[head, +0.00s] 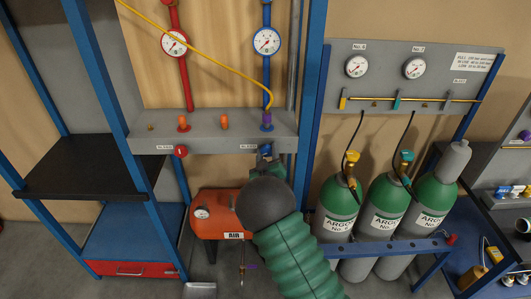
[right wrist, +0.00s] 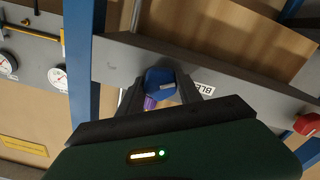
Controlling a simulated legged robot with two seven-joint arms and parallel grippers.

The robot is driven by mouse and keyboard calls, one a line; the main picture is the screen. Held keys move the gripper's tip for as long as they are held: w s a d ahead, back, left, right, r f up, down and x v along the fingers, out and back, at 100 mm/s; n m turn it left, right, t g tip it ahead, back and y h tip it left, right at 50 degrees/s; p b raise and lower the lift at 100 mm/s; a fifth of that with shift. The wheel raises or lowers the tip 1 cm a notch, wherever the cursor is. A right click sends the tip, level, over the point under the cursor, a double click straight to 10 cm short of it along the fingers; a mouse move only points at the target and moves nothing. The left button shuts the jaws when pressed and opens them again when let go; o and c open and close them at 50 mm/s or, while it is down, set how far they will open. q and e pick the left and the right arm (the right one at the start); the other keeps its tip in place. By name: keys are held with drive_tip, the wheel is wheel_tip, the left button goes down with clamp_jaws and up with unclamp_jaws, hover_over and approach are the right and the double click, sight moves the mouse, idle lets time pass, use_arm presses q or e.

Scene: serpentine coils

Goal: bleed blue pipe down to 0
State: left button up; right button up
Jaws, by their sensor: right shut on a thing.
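The blue pipe (head: 267,85) runs down the wooden back panel to a grey shelf box, with a round white gauge (head: 267,41) on it. The gauge needle is too small to read surely. A purple fitting (head: 267,121) sits at the pipe's foot. In the right wrist view a blue knob (right wrist: 160,80) on the grey box's front sits between the two dark fingers of my right gripper (right wrist: 160,92), which is shut on it. In the head view my right gripper (head: 264,160) is below the box and its arm hides most of the knob. My left gripper is not in view.
A red pipe (head: 184,85) with its own gauge and a red knob (head: 180,151) stand to the left. A yellow hose (head: 205,48) crosses the panel. An orange air tank (head: 207,225) is below. Green argon cylinders (head: 337,200) stand right, beyond a blue post (head: 310,90).

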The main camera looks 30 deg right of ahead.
drive_tip(key=shift+r, duration=0.1)
drive_tip(key=shift+w+m+b, duration=0.1)
drive_tip(key=shift+m+b, duration=0.3)
drive_tip(key=shift+b, duration=0.2)
drive_tip(key=m+b, duration=1)
drive_tip(key=b, duration=0.2)
drive_tip(key=shift+d+b, duration=0.1)
drive_tip(key=shift+b, duration=0.25)
drive_tip(key=m+b, duration=0.9)
drive_tip(key=b, duration=0.3)
drive_tip(key=shift+m, duration=0.4)
drive_tip(key=shift+m+b, duration=1.4)
drive_tip(key=shift+m, duration=0.2)
